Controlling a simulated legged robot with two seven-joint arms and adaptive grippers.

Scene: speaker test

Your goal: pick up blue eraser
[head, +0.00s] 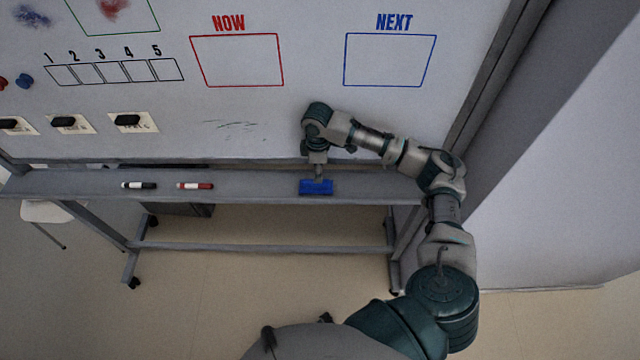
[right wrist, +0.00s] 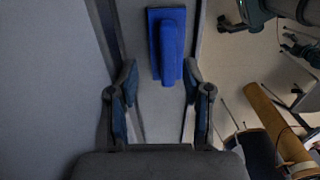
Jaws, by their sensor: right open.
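The blue eraser (head: 316,188) lies on the grey tray (head: 250,186) along the bottom of the whiteboard. In the right wrist view the eraser (right wrist: 171,42) is a blue block with a raised narrower ridge. My right gripper (head: 317,172) reaches down from above, right over the eraser. In the right wrist view this gripper (right wrist: 160,78) is open. The eraser's near end lies in line with the gap between its fingertips, and most of the eraser is beyond them. Whether a finger touches it cannot be told. My left gripper is not in view.
A black marker (head: 139,185) and a red marker (head: 195,185) lie on the tray to the left. The whiteboard (head: 270,125) rises behind the tray, with small labelled cards (head: 133,122) on it. The tray between red marker and eraser is bare.

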